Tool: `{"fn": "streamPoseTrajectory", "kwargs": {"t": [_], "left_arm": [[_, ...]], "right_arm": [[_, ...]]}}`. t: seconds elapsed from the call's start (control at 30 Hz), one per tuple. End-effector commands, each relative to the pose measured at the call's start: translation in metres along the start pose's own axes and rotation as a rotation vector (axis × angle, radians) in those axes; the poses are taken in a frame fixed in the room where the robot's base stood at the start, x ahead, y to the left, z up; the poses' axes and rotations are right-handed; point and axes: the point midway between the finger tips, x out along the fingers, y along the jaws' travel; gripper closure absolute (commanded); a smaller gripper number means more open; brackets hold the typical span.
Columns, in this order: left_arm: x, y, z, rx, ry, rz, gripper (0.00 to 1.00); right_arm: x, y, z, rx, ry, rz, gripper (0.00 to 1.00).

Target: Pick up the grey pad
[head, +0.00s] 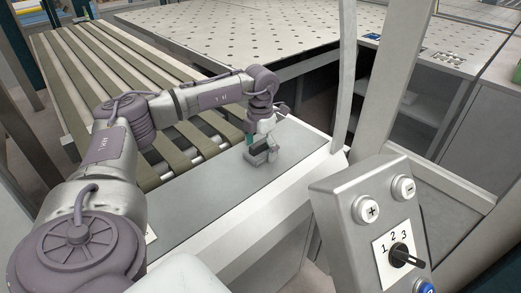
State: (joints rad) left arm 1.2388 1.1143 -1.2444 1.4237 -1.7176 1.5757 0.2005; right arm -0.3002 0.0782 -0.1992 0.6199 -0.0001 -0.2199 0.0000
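My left arm reaches in from the left over a low white-edged table with a grey top (215,200). My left gripper (262,156) points down at the far part of this grey top, close to its surface. A small grey shape shows at its fingertips; I cannot tell whether this is the grey pad or only the dark fingers. Whether the fingers are open or shut is too small to see. No separate grey pad stands out elsewhere on the top. My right gripper is out of view.
A control panel (360,185) with plus and minus buttons and a 1-2-3 knob (400,254) stands at the front right. A slatted conveyor (95,75) lies behind my arm. A perforated metal table (240,30) is at the back. A pale post (395,80) rises at right.

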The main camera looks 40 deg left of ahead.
Motion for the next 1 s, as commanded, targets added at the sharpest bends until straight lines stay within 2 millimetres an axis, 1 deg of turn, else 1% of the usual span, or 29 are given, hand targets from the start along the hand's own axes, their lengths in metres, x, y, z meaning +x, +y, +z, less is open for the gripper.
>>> {"fn": "streamPoseTrajectory", "kwargs": {"t": [0.03,0.27,0.3,0.37,0.4,0.63,0.77,0.87,0.97,1.0], "left_arm": [[0.0,0.0,0.0,0.0,0.0,0.0,0.15],[-0.001,0.0,0.0,0.001,0.0,0.0,0.53],[-0.001,0.0,0.0,0.0,0.0,0.0,0.6],[-0.001,0.0,0.0,0.0,0.0,0.0,0.7],[-0.001,0.0,0.0,0.0,0.0,0.0,0.73],[-0.002,0.0,0.0,0.0,-0.001,-0.001,0.73],[-0.007,0.0,0.001,0.0,-0.002,-0.001,0.73],[-0.018,0.0,0.001,0.001,-0.004,-0.001,0.73],[-0.034,-0.001,0.001,0.001,-0.006,-0.001,0.73],[-0.043,-0.001,0.002,0.001,-0.006,-0.001,0.73]], "right_arm": [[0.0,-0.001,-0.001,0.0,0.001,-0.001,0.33],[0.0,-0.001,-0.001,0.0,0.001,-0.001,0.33],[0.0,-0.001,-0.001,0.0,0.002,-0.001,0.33],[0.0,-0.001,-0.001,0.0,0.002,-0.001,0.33],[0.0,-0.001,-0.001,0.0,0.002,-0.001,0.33],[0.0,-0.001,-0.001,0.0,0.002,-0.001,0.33],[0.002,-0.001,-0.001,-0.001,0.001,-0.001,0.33],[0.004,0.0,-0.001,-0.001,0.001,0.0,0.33],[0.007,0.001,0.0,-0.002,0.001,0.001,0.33],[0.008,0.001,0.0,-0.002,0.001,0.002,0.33]]}}
